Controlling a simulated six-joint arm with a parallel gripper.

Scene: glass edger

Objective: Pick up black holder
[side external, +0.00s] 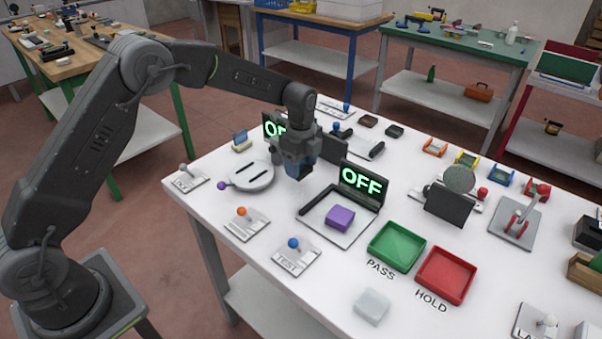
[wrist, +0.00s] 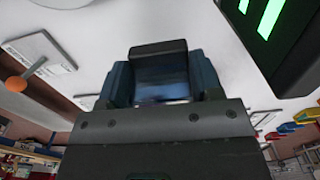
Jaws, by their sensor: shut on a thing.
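My gripper (side external: 298,168) is above the white table, between the round grey plate and the front OFF display. In the wrist view its two blue fingers (wrist: 162,78) stand apart with a dark piece between them, which I take to be the black holder (wrist: 158,48). The gripper is shut on it. In the side view a dark patch shows at the fingertips, and the arm hides most of the holder. I cannot tell exactly how far above the table it is.
The front OFF display (side external: 362,184) stands close on the right, with a purple block (side external: 340,217) before it. The round grey plate (side external: 248,176) lies left. Green (side external: 397,247) and red (side external: 445,275) trays are to the front right. Several coloured holders line the back right.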

